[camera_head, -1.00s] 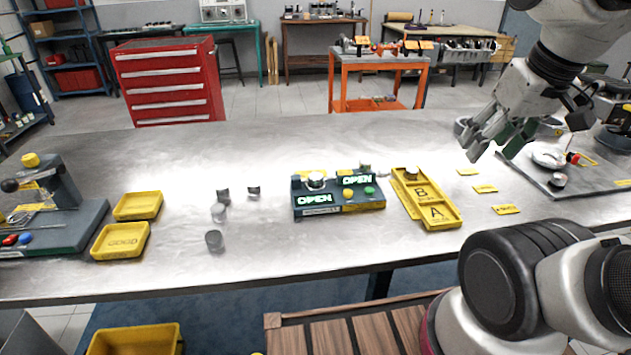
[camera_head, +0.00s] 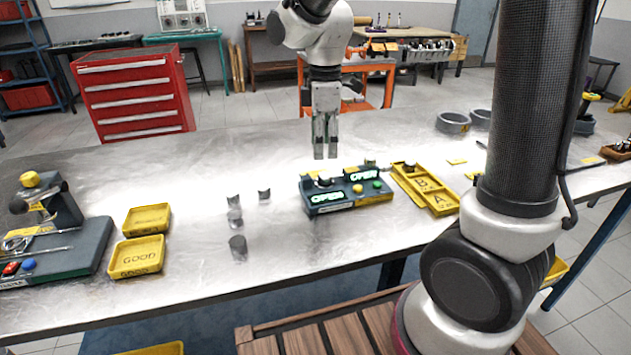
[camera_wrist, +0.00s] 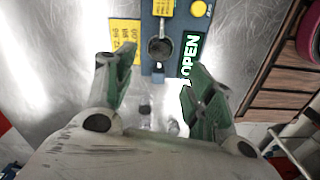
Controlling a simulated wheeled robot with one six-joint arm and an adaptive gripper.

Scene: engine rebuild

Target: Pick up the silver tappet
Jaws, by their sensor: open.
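Several small grey metal cylinders stand on the bench left of centre in the head view: a front one (camera_head: 238,247), two close together behind it (camera_head: 235,217), and one (camera_head: 264,193) to their right. I cannot tell which is the silver tappet. My gripper (camera_head: 325,150) points down over the bench, just behind the dark fixture (camera_head: 346,201) with two green OPEN displays. In the wrist view the gripper's fingers (camera_wrist: 160,68) are spread and empty, with the fixture (camera_wrist: 158,70) seen between and beyond them. A round metal part (camera_wrist: 160,48) sits on it.
Two yellow trays (camera_head: 137,271) lie at left, the front one marked GOOD, beside a dark gauge stand (camera_head: 70,250). A yellow tray marked A and B (camera_head: 441,206) lies right of the fixture. Grey rings (camera_head: 453,122) stand at back right. Bench around the cylinders is clear.

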